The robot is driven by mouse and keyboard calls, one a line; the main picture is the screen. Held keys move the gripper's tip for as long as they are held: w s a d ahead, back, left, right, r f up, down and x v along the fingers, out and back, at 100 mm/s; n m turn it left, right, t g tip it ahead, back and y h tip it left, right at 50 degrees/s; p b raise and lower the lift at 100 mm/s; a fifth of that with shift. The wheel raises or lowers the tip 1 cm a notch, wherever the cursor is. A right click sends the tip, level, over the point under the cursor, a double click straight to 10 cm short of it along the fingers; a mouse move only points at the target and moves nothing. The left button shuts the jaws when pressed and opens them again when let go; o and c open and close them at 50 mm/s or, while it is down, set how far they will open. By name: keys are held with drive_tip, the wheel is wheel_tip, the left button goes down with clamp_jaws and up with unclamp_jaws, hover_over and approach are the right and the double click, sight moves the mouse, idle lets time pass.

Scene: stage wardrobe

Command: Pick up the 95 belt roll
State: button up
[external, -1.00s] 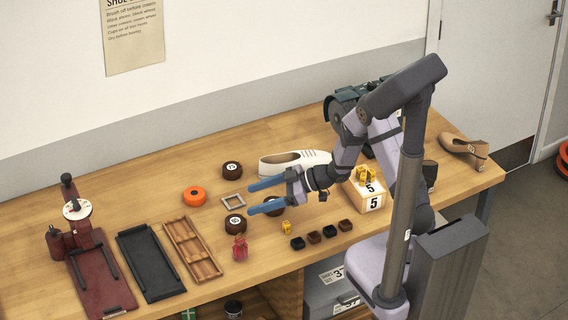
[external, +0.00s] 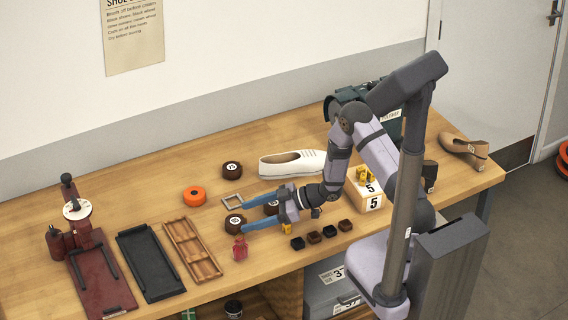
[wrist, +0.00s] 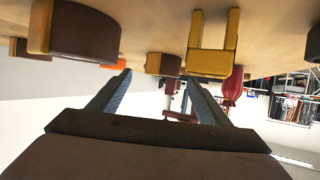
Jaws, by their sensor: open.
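Three dark brown belt rolls lie on the workbench. One (external: 235,224) has a white label that seems to read 95, though the digits are small; a brown roll straight ahead in the wrist view (wrist: 163,64) appears to be this one. Another roll (external: 232,170), farther back, seems to read 75. The third (external: 271,208) is partly hidden by my gripper, its label not readable; a large near roll (wrist: 88,30) shows in the wrist view. My gripper (external: 244,216) is open and empty, its blue fingers pointing left toward the front roll; their tips (wrist: 159,75) also show in the wrist view.
A red bottle (external: 240,248) stands just in front of the roll. A yellow piece (external: 286,229) is below my gripper. A wooden tray (external: 193,250) is left. A white shoe (external: 292,164) stands behind.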

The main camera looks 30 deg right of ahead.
sight(238, 220)
drive_tip(key=shift+w+a+f+p, duration=0.2)
drive_tip(key=shift+a+p, duration=0.2)
drive_tip(key=shift+a, duration=0.25)
drive_tip(key=shift+p+x, duration=0.65)
drive_tip(key=shift+x, duration=1.25)
drive_tip(key=shift+s+f, duration=0.1)
drive_tip(key=shift+f, duration=0.05)
drive_tip(key=shift+c, duration=0.7)
drive_tip(key=c, duration=1.1)
